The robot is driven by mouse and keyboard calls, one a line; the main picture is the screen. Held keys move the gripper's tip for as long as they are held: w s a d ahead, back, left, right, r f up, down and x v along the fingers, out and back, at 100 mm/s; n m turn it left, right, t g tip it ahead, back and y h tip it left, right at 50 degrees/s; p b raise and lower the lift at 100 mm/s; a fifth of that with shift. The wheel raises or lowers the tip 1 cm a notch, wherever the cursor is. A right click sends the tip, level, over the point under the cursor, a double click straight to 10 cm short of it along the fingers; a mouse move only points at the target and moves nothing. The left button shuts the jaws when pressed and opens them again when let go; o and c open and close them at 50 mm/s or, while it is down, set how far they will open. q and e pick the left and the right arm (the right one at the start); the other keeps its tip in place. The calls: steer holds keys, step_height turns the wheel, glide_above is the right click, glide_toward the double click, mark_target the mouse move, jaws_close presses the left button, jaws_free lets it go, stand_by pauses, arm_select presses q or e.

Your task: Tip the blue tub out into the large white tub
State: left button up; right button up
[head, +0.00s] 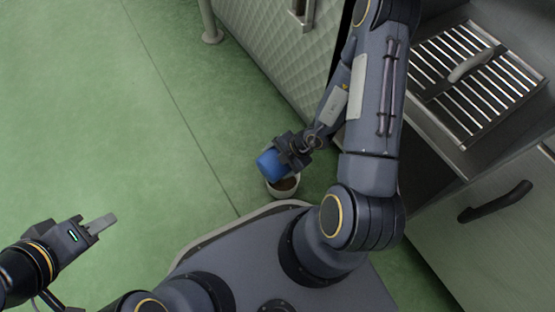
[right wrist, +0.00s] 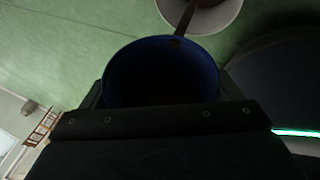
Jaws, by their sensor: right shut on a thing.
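The blue tub (head: 270,164) is in my right gripper (head: 285,156), which is shut on it. The tub is tilted above the large white tub (head: 296,191), which stands on the floor with brown stuff inside. In the right wrist view the blue tub (right wrist: 160,42) shows its dark mouth; I cannot make out what is left inside. There a brown streak (right wrist: 182,24) runs from its rim into the white tub (right wrist: 222,18). My left gripper (head: 104,223) is at the lower left, away from both tubs; its finger spacing is unclear.
A quilted metal cabinet (head: 270,50) stands behind the tubs. At the right are a slatted metal grate (head: 470,85) with a handle and a grey front with a dark handle (head: 495,201). My base is close to the white tub. The green floor (head: 110,110) at left is clear.

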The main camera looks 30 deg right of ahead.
steer(key=shift+d+r+y+p, duration=0.2)
steer(key=shift+d+y+p, duration=0.1)
steer(key=shift+y+p, duration=0.55)
steer(key=shift+w+p, duration=0.1)
steer(key=shift+p, duration=0.75)
steer(key=shift+d+y+p, duration=0.2)
steer(key=shift+y+p, duration=0.05)
steer(key=shift+p, duration=0.65)
steer(key=shift+d+m+y+p, duration=0.25)
steer(key=shift+m+y+p, duration=0.1)
steer(key=shift+y, duration=0.25)
stand_by(4.8)
